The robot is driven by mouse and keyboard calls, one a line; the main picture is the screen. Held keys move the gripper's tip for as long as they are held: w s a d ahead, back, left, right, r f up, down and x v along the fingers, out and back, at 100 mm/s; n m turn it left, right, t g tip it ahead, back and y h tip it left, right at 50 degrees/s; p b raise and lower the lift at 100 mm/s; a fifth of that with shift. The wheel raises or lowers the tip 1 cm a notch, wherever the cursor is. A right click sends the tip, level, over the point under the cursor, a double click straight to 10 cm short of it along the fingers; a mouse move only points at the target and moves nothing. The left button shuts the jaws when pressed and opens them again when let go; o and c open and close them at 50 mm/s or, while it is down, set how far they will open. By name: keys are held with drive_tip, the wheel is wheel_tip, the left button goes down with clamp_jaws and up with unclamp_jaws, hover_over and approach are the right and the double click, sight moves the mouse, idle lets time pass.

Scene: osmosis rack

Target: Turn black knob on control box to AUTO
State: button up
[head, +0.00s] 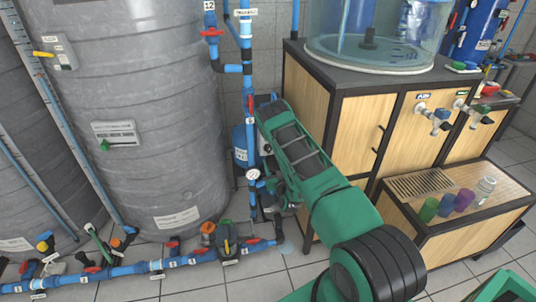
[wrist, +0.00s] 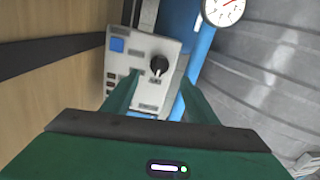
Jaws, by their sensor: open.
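The control box (wrist: 143,60) is a pale grey panel, tilted in the wrist view, with a blue square and several small labels too small to read. Its round black knob (wrist: 159,66) sits right of the box's middle, with a white mark at its lower edge. My gripper (wrist: 160,92) has its two green fingers apart, one on each side below the knob in the picture. Nothing shows between the fingertips, and I cannot tell whether they touch the box. In the head view my green arm reaches toward the pipes; I cannot make out the control box or knob there.
A blue pipe (wrist: 181,35) and a pressure gauge (wrist: 222,10) stand close to the box in the wrist view. In the head view, a large grey tank (head: 140,110) stands left and a wooden cabinet (head: 362,135) right. Blue piping (head: 190,262) runs low along the floor.

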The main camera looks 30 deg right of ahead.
sight(269, 151)
drive_tip(key=x, duration=0.9)
drive_tip(key=shift+c, duration=0.3)
drive_tip(key=c, duration=1)
